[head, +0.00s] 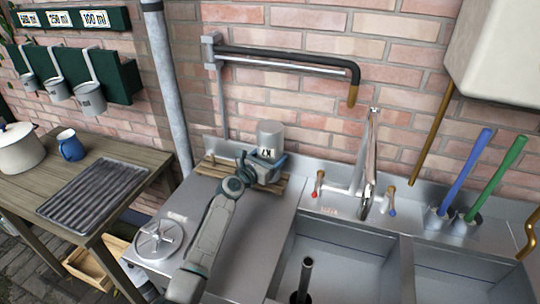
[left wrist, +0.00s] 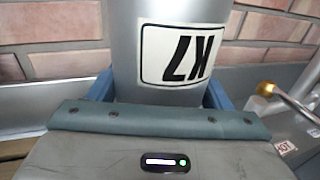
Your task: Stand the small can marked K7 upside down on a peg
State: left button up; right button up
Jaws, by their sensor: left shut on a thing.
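The small grey can marked K7 (head: 270,133) is at the back of the steel drainboard, in front of the brick wall. In the left wrist view the can (left wrist: 122,45) looks upright along its axis, and its white K7 label (left wrist: 182,55) reads upside down. My left gripper (head: 264,165) is shut on the can, with a blue finger on each side of it. A slatted wooden rack (head: 213,168) lies under and beside the gripper. The can's lower end and any peg under it are hidden, so I cannot tell whether it rests on one. My right gripper is out of view.
A tap (head: 368,160) and sink basins (head: 340,255) are to the right, with a blue-handled brush (head: 468,165) and a green one (head: 502,170). A black-sleeved pipe (head: 290,58) crosses the wall above the can. A wooden table (head: 130,178) is at left.

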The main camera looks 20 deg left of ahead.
pick_arm(q)
jog(key=shift+f, duration=0.55)
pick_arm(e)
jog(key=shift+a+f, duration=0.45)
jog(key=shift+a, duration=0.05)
pick_arm(q)
jog(key=shift+f+b, duration=0.25)
jog(key=shift+b, duration=0.15)
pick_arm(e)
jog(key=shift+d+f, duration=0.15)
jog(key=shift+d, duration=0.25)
pick_arm(q)
jog(key=o, duration=1.2)
jog(key=shift+c, duration=0.2)
